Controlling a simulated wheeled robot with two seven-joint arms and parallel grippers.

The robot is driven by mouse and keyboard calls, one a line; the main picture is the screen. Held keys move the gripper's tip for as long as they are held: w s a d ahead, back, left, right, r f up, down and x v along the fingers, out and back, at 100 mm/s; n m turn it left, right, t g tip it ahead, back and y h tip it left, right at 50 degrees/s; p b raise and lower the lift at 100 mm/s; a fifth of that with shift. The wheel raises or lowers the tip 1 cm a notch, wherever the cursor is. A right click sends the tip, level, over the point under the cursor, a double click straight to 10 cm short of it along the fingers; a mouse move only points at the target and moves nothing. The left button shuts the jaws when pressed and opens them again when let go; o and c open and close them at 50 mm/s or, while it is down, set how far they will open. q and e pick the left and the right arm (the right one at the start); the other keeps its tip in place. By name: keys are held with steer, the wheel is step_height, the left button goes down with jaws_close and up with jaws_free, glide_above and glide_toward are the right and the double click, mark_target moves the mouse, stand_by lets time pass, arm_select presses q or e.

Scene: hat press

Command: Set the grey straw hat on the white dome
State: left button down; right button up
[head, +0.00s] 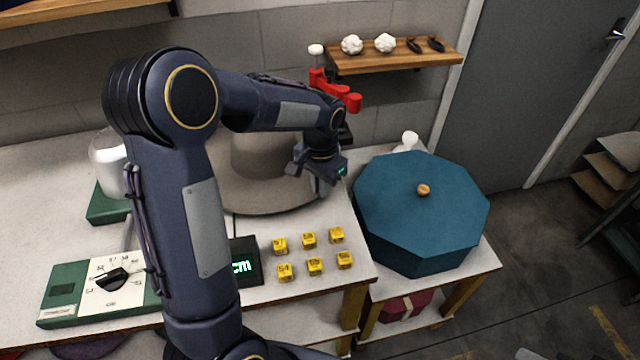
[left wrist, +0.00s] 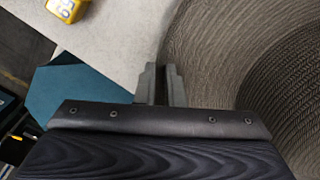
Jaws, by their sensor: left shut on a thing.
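The grey straw hat (head: 270,200) is on or just above the table, its crown and part of its brim hidden behind my left arm. Its woven brim (left wrist: 205,45) fills the right of the left wrist view. My left gripper (head: 322,187) is at the right side of the brim. In the left wrist view its fingers (left wrist: 161,85) are shut on the brim edge. A white rounded form (head: 107,152) on a green base, which looks like the white dome, stands at the left, partly behind my arm. My right gripper is not in view.
Several yellow number cubes (head: 315,266) and a black display (head: 245,262) sit in front of the hat. A blue octagonal box (head: 425,215) stands at the right. A red lever (head: 335,90) rises behind my wrist. A green-and-white gauge board (head: 100,285) lies front left.

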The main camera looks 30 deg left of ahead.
arm_select(q)
steer(key=shift+f+b, duration=0.45)
steer(key=shift+f, duration=0.3)
steer(key=c, duration=1.5)
jaws_free()
steer(key=shift+o, duration=0.2)
